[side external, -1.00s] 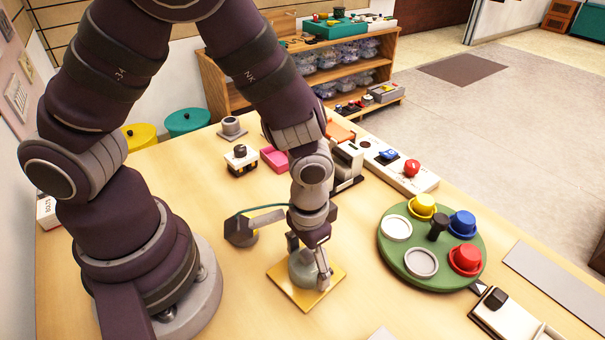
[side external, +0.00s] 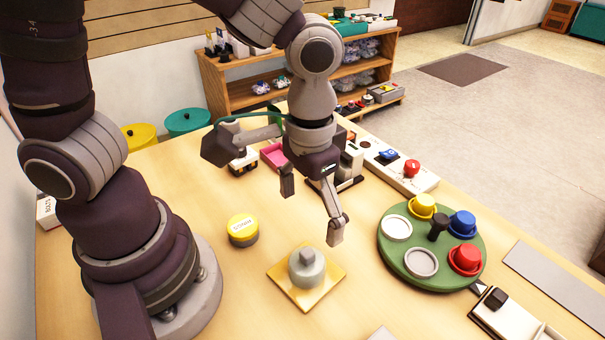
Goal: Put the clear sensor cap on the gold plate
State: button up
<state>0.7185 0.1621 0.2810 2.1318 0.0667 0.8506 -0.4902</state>
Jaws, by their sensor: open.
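The gold plate (side external: 283,277) is a flat square on the table in front of my arm. A grey, somewhat see-through round cap with a small knob, the sensor cap (side external: 307,267), rests on the plate, upright and near its middle. My gripper (side external: 312,218) is above and behind the plate, with its fingers spread wide. Nothing is between the fingers, and they are apart from the cap.
A yellow-topped round tin (side external: 243,230) stands left of the plate. A green round tray (side external: 437,279) with coloured knobs lies to the right. A white panel with a red knob (side external: 411,168) and a pink block (side external: 273,156) are farther back. Bare table lies around the plate.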

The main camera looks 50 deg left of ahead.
jog(key=shift+r, duration=0.55)
jog(key=s+a+r+t, duration=0.2)
jog(key=a+r+t, duration=0.3)
jog(key=a+r, duration=0.2)
jog(key=a, duration=0.2)
jog(key=shift+s+a+r+t, duration=0.15)
jog(key=shift+a+r+t, duration=0.15)
jog(key=shift+r, duration=0.05)
